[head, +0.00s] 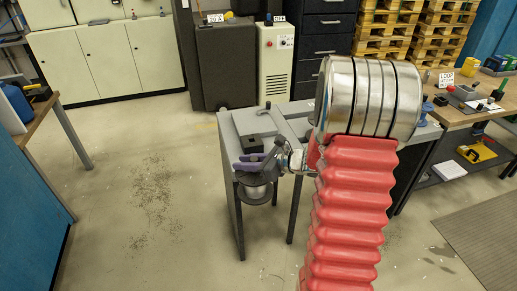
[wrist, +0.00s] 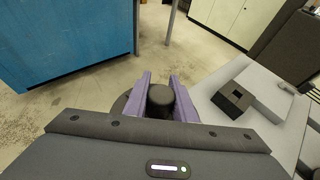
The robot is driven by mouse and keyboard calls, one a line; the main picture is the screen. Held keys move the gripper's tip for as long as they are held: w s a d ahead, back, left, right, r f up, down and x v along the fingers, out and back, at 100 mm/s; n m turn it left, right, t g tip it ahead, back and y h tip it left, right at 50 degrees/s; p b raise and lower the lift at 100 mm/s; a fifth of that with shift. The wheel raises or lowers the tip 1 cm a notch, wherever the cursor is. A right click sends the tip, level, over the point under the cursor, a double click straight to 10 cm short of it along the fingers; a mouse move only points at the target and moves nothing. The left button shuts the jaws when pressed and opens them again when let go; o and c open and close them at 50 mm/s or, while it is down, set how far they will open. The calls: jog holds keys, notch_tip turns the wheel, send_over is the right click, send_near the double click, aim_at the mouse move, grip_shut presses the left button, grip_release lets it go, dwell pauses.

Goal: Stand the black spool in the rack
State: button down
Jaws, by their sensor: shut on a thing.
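My gripper (head: 250,162) has purple fingers, which also show in the wrist view (wrist: 160,82). They are shut on the spool's black knob (wrist: 160,103). In the wrist view the fingers and my gripper's body hide most of the spool. A black block with a square opening (wrist: 232,99) lies on the grey table, right of the fingers; it also shows in the head view (head: 252,144). I cannot tell whether it is the rack.
The spool is at the left edge of the grey table (head: 255,122). A wooden bench (head: 480,113) with tools stands at the right, pallets (head: 385,30) behind it. A blue-sided bench (head: 30,195) stands at the left. The floor between is open, with scattered debris.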

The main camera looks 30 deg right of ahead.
jog(key=s+a+f+n+g+y, duration=0.2)
jog(key=a+f+n+g+y, duration=0.1)
jog(key=a+f, duration=1.3)
jog(key=shift+s+a+n+y, duration=0.15)
jog(key=shift+a+n+y, duration=0.3)
jog(key=shift+n+y, duration=0.3)
jog(key=shift+s, duration=0.1)
